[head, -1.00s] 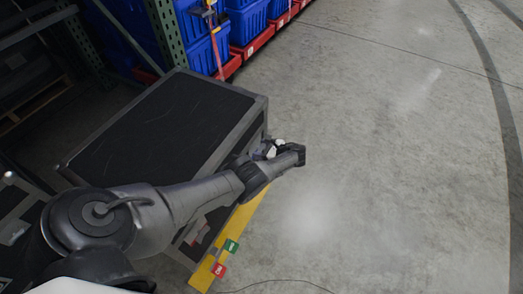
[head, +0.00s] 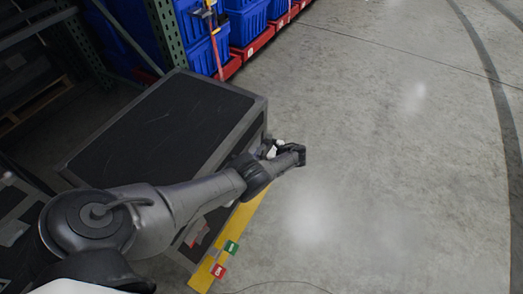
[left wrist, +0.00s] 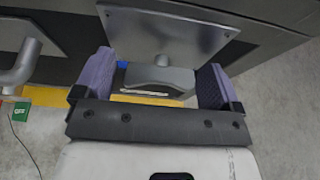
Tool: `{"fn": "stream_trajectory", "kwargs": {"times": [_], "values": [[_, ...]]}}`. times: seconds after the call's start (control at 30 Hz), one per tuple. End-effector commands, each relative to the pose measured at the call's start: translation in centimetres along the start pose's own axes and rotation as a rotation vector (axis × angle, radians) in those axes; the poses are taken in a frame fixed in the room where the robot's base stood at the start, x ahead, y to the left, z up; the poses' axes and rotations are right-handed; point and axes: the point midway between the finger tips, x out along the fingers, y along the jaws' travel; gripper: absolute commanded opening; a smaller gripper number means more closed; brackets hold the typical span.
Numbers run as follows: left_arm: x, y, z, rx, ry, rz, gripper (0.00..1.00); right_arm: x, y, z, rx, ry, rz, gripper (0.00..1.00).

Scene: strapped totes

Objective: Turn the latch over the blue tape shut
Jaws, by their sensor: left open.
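In the left wrist view, a grey metal latch (left wrist: 160,78) stands on a square plate (left wrist: 170,28) on the side of a dark case. A bit of blue tape (left wrist: 122,65) shows at the latch's left, partly hidden. My left gripper (left wrist: 155,76) is open, with one purple-padded finger on each side of the latch; I cannot tell if they touch it. In the head view, my left arm reaches across the black case (head: 160,120) to its right side, and the latch is hidden there. My right gripper is not in view.
A second latch handle (left wrist: 20,65) sits at the left of the wrist view. A yellow strip (head: 245,212) lies along the case's foot, with a green tag (head: 231,247) and a red tag (head: 218,271). Blue totes (head: 247,22) stand behind. The concrete floor at right is clear.

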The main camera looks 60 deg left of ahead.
Motion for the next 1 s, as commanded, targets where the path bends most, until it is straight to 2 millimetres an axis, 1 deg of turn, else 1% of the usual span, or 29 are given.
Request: {"fn": "stream_trajectory", "kwargs": {"times": [0.23,0.37,0.47,0.6,0.8,1.0], "values": [[-0.2,0.0,0.1,-0.001,0.0,-0.001,0.89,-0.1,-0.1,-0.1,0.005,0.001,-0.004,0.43],[-1.5,0.0,0.1,-0.001,0.001,-0.001,0.89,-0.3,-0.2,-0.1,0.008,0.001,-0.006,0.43],[-3.2,-0.1,0.1,-0.002,0.003,-0.002,0.89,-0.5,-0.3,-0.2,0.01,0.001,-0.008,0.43],[-6.1,-0.1,0.1,-0.002,0.002,-0.003,0.89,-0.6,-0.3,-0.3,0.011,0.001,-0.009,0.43],[-9.8,-0.1,-0.1,-0.001,0.001,-0.003,0.89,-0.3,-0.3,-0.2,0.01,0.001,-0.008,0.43],[-12.4,0.0,-0.1,0.0,0.001,-0.001,0.89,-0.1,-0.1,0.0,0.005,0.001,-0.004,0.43]]}}
